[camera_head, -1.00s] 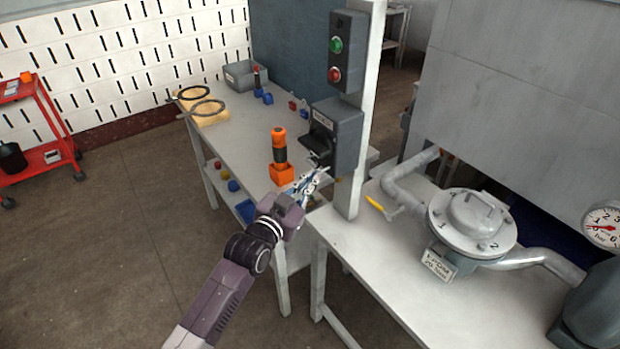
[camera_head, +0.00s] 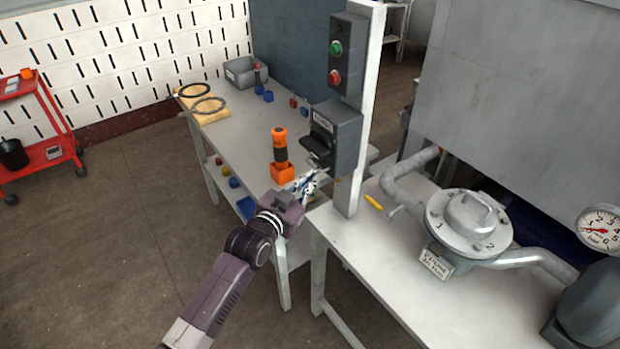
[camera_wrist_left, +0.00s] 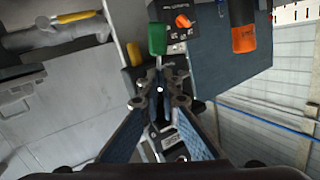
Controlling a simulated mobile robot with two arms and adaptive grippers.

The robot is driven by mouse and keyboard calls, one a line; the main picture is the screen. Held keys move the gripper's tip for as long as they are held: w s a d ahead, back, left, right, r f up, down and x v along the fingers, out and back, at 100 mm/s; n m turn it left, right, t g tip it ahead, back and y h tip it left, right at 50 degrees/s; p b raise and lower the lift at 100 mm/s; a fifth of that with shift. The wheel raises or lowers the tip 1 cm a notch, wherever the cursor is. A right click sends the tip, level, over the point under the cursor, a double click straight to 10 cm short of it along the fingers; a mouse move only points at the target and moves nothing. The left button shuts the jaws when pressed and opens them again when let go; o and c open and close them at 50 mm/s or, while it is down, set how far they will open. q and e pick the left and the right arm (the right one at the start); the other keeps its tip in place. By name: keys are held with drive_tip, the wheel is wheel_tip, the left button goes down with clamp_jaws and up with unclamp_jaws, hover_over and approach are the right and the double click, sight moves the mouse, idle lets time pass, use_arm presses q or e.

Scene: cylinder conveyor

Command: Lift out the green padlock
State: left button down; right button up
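The green padlock (camera_wrist_left: 157,38) shows in the left wrist view, just beyond my left fingertips. A thin grey part, apparently its shackle, runs from it down toward the tips. I cannot make out the padlock in the head view. My left gripper (camera_wrist_left: 161,84) has its fingertips close together, with only a narrow gap visible. Whether they touch or hold anything is unclear. In the head view, my left gripper (camera_head: 311,181) is just below the grey box on the post. My right gripper is in neither view.
The grey box (camera_head: 336,135) hangs on a post with a green and a red button above. An orange-and-black torch (camera_head: 280,147) stands in an orange holder (camera_head: 283,173) beside my left gripper. A yellow handle (camera_head: 373,202) and round-lidded valve (camera_head: 469,222) are right.

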sight(311, 153)
use_arm(q)
drive_tip(key=shift+t+h, duration=0.4)
drive_tip(key=shift+t, duration=0.4)
drive_tip(key=r, duration=0.6)
drive_tip(key=shift+w+a+r+p, duration=0.15)
drive_tip(key=shift+w+a+p, duration=0.1)
drive_tip(key=shift+w+p, duration=0.1)
drive_tip(key=shift+s+a+r, duration=0.1)
drive_tip(key=shift+s+a, duration=0.15)
drive_tip(key=shift+s, duration=0.05)
drive_tip(key=shift+s+a+r, duration=0.3)
drive_tip(key=shift+s+a, duration=0.25)
drive_tip(key=shift+s, duration=0.15)
drive_tip(key=shift+s+a+f+p, duration=0.2)
drive_tip(key=shift+s+f+p, duration=0.05)
drive_tip(key=shift+s+p, duration=0.05)
drive_tip(key=shift+s+a+f+p, duration=0.2)
drive_tip(key=shift+s+a+p, duration=0.15)
drive_tip(key=shift+s+a, duration=0.35)
drive_tip(key=shift+s+a+f+p, duration=0.15)
drive_tip(key=shift+s+a+p, duration=0.2)
drive_tip(key=shift+a, duration=0.5)
